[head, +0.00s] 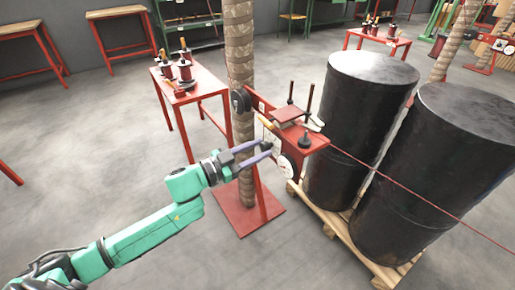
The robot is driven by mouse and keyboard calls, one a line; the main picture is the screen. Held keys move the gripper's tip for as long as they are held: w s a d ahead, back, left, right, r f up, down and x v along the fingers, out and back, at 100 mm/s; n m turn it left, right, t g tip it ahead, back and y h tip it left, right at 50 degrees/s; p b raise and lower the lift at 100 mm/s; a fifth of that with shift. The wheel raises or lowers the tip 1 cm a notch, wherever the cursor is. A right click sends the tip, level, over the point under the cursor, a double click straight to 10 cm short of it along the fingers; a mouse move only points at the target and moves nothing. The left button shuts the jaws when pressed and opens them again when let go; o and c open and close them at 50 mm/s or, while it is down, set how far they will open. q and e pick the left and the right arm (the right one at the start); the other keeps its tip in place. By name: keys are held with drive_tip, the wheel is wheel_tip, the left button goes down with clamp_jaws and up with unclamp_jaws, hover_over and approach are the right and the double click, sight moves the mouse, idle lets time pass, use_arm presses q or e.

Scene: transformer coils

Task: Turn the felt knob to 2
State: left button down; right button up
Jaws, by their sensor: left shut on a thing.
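The red tensioning device (311,139) is mounted on a red stand beside a rope-wrapped post. A small dark knob (265,146), which I take for the felt knob, sits on its left side by a pale scale plate (271,137). My left gripper (266,150) reaches in from the lower left, its purple-grey fingers shut around this knob. The fingers hide most of the knob, and its setting is too small to read. A white round dial (284,166) lies just below and right of the fingertips. My right gripper is not in view.
Two large black drums (357,125) stand on a wooden pallet (343,236) close to the right of the device. A red wire (400,186) runs from the device to the lower right. A red table (205,82) with spools stands behind left. The floor at left is mostly clear.

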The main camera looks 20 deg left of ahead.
use_arm(q)
drive_tip(key=m, duration=0.2)
drive_tip(key=shift+m, duration=0.4)
drive_tip(key=m, duration=0.2)
drive_tip(key=shift+d+f+m, duration=0.1)
drive_tip(key=shift+m, duration=0.3)
drive_tip(key=m, duration=0.2)
drive_tip(key=shift+s+m, duration=0.1)
drive_tip(key=shift+m, duration=0.2)
drive_tip(key=m+b, duration=0.1)
drive_tip(key=m, duration=0.1)
drive_tip(key=shift+f+m, duration=0.15)
drive_tip(key=shift+m, duration=0.25)
drive_tip(key=m+b, duration=0.1)
drive_tip(key=m, duration=0.2)
drive_tip(key=shift+b, duration=0.3)
drive_tip(key=shift+m+b, duration=0.55)
drive_tip(key=shift+m, duration=0.95)
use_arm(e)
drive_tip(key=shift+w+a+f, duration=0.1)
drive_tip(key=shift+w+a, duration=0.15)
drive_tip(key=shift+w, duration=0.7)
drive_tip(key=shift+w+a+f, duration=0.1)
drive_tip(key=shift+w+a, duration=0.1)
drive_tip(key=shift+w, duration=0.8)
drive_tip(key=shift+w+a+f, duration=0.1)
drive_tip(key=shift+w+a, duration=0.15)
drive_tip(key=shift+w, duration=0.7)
